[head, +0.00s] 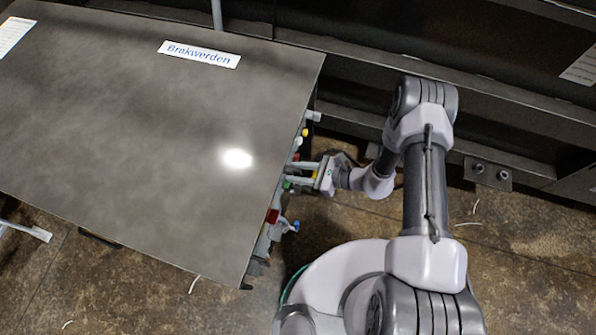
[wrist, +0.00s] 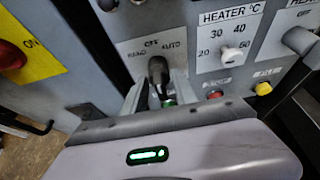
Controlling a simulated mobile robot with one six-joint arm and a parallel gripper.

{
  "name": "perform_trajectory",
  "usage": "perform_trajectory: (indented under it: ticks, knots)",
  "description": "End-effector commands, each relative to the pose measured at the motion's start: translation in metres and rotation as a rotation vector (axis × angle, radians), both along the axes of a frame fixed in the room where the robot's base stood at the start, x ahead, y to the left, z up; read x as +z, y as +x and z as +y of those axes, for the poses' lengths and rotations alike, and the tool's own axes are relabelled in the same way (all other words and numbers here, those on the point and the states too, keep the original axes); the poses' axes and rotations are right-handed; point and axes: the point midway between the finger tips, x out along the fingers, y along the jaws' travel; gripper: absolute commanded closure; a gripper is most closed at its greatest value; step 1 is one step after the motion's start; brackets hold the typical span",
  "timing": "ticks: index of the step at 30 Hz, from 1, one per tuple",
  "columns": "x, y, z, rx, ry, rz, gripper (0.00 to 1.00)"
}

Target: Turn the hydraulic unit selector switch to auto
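The selector switch (wrist: 158,72) is a black knob on a grey plate marked HAND, OFF and AUTO in the wrist view. The knob's top end points up towards OFF; its lower part is partly hidden between the fingers. My gripper (wrist: 160,88) is at the switch, with one finger on each side of the knob. The fingers stand apart and I see no clear contact with it. In the head view my gripper (head: 302,173) reaches the right side of the control cabinet (head: 140,130); the switch cannot be made out there.
In the wrist view, a white heater dial (wrist: 232,53) is right of the switch, above a red button (wrist: 214,95) and a yellow button (wrist: 263,88). A red ON knob (wrist: 12,56) on a yellow plate is at the left. Dark metal beams (head: 480,120) run behind my arm.

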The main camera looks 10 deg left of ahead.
Motion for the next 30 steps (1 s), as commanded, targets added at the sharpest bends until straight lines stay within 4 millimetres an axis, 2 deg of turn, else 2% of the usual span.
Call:
perform_trajectory:
  ticks: [2, 6, 7, 19, 30]
  knots:
    - [0.0002, 0.0, -0.0001, 0.0, 0.0, 0.0, 0.7]
    - [0.0001, 0.0, -0.0003, 0.0, 0.0, 0.0, 0.98]
    - [0.0001, 0.0, -0.0003, 0.0, 0.0, 0.0, 1.0]
    - [-0.0016, 0.0007, -0.0005, 0.002, 0.005, 0.071, 1.0]
    - [-0.0037, 0.0021, -0.0005, 0.001, 0.029, 0.362, 1.0]
